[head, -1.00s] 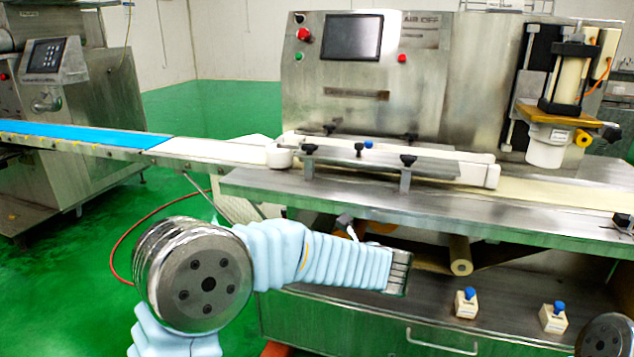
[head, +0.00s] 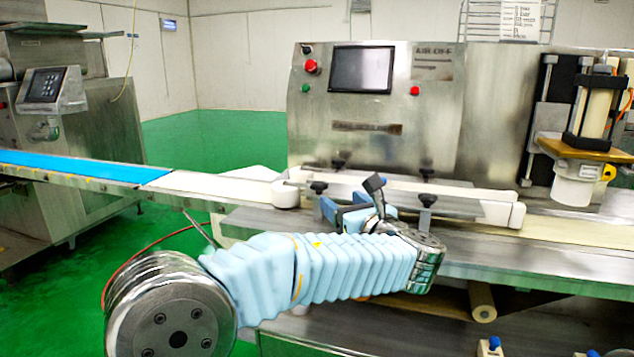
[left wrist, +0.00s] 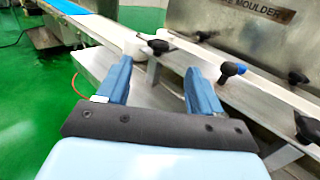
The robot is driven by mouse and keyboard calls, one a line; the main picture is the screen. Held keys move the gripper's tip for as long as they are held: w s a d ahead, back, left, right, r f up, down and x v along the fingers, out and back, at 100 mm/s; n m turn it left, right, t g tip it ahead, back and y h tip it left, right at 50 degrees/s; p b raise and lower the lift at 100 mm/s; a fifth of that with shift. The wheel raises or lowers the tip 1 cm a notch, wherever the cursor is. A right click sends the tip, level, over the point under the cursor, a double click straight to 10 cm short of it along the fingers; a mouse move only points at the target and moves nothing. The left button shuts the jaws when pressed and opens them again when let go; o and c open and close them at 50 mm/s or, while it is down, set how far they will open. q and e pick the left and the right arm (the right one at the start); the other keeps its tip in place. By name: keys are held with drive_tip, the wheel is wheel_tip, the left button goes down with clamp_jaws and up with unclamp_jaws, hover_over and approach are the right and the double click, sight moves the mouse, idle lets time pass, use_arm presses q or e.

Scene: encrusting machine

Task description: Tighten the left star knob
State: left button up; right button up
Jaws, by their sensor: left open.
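The left star knob (head: 318,187) is a small black knob on a post at the front rail of the machine's conveyor. In the left wrist view the knob (left wrist: 158,46) stands beyond and between my fingertips. My left gripper (head: 340,207) reaches in front of the rail with its two blue fingers apart. In the left wrist view the gripper (left wrist: 158,68) is open with nothing between the fingers. In the head view the fingertips are close to the knob's post; I cannot tell if they touch it. My right gripper is out of view.
The right front knob (head: 427,200) stands behind my left wrist. The steel table edge (head: 550,271) runs below the rail. A nozzle unit (head: 590,140) stands at right. Green floor (left wrist: 40,130) is open at left.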

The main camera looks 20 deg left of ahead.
sight(323, 186)
use_arm(q)
drive_tip(key=p+x, duration=0.1)
drive_tip(key=x, duration=1.1)
drive_tip(key=shift+w+a+f, duration=0.1)
